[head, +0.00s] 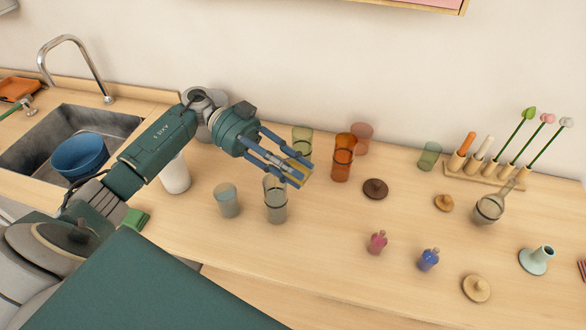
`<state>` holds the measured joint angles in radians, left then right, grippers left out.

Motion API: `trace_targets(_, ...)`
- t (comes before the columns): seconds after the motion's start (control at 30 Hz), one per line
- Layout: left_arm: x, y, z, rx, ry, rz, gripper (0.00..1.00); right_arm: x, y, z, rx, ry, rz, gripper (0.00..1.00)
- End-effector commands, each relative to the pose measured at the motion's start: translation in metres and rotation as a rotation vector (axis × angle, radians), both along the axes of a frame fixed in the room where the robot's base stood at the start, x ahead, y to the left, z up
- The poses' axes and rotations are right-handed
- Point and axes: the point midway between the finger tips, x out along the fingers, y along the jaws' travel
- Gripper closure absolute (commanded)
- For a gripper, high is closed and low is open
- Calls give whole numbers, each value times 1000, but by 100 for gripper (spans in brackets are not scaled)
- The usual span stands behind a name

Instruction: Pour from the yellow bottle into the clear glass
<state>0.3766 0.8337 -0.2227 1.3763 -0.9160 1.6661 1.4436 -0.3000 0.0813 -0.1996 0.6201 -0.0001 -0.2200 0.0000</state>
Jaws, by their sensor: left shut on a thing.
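My left gripper (294,170) is shut on the yellow bottle (299,173). The bottle looks small and is partly covered by the fingers. It is held in the air and looks tilted, but its mouth cannot be made out. A clear, greyish tall glass (276,210) stands upright on the counter just below and left of the bottle in the head view. The fingers and the bottle overlap the area beside its rim. Whether anything is flowing cannot be told. My right gripper is not in view.
A shorter grey-green glass (227,201) stands left of the clear glass. An olive glass (303,136) and an amber glass (342,165) stand behind and right. Small pink (377,242) and blue (428,260) bottles stand at right. A sink (40,150) is at left.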

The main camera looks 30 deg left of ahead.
Motion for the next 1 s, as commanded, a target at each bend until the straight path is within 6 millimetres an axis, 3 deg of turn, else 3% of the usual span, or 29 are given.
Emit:
trace_targets(0.43,0,0,2,9,-1,0,100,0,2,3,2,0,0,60)
trace_targets(1.0,0,1,8,189,-18,-8,100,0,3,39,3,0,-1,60)
